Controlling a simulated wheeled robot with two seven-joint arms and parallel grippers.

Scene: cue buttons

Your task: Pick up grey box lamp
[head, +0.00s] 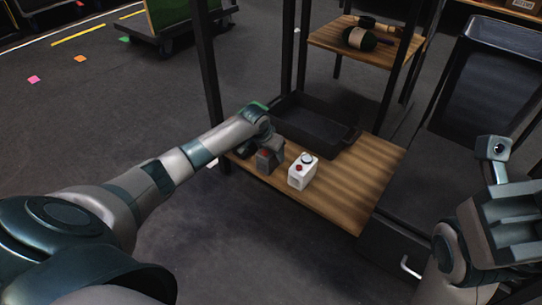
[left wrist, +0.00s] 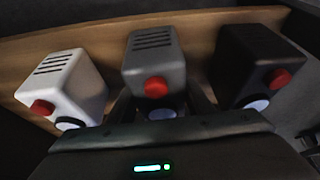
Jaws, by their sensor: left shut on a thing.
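The grey box lamp (head: 267,160) stands on a wooden shelf, partly covered by my left gripper (head: 264,148). In the left wrist view the grey box lamp (left wrist: 155,55) is at the centre, with slots, a red button and a pale round lens. My left gripper (left wrist: 160,108) is shut on it, with dark fingers at its two sides. My right gripper (head: 497,165) is at the right of the head view, away from the shelf, and I cannot tell whether it is open.
A white box lamp (head: 302,173) with a red button stands close beside the grey one. A black box lamp (left wrist: 255,62) is on its other side. A black tray (head: 312,127) lies behind on the shelf (head: 345,195). Dark shelf posts (head: 208,65) rise near my left arm.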

